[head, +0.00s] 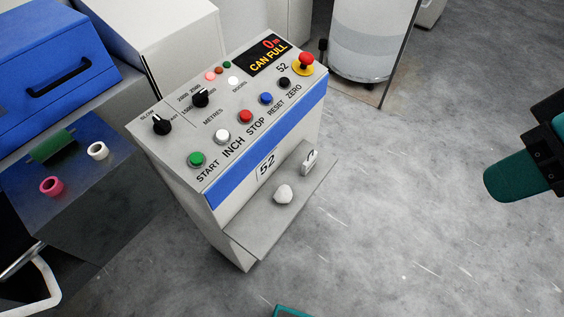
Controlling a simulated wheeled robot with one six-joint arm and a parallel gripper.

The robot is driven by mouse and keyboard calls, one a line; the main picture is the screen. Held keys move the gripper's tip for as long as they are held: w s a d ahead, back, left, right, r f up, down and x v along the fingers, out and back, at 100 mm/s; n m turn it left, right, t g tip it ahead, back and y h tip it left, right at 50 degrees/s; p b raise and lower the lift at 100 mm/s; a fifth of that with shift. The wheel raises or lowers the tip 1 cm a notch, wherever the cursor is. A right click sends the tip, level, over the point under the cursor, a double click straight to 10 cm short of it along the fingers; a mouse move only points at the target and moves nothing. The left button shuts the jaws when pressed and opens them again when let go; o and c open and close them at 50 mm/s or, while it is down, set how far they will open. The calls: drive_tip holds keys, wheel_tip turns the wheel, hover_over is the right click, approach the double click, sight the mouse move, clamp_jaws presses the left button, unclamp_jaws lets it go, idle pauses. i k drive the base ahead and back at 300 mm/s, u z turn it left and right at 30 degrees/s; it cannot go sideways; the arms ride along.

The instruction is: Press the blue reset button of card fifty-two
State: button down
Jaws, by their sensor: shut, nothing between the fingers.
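The control panel (228,120) of card fifty-two tops a grey cabinet with a blue band and the number 52. The blue reset button (266,98) sits in the front row, between the red stop button (246,116) and the black zero button (284,82). It is unobstructed, with its label RESET beside it. The display (266,53) reads 0 m and CAN FULL. The black end of my arm, with my gripper (551,140), is at the right edge beside a teal link, well apart from the panel. It is cut off by the frame; its fingertips are not clear.
A red mushroom button (305,62) on yellow stands at the panel's right corner. A shelf (262,222) below holds a white lump (283,194). A large can (370,40) stands behind. Bobbins lie on a dark surface (85,205) at left. The floor at right is clear.

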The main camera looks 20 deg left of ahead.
sight(266, 98)
drive_tip(key=u, duration=0.15)
drive_tip(key=i, duration=0.6)
drive_tip(key=u, duration=0.9)
drive_tip(key=i, duration=0.3)
drive_tip(key=u, duration=0.35)
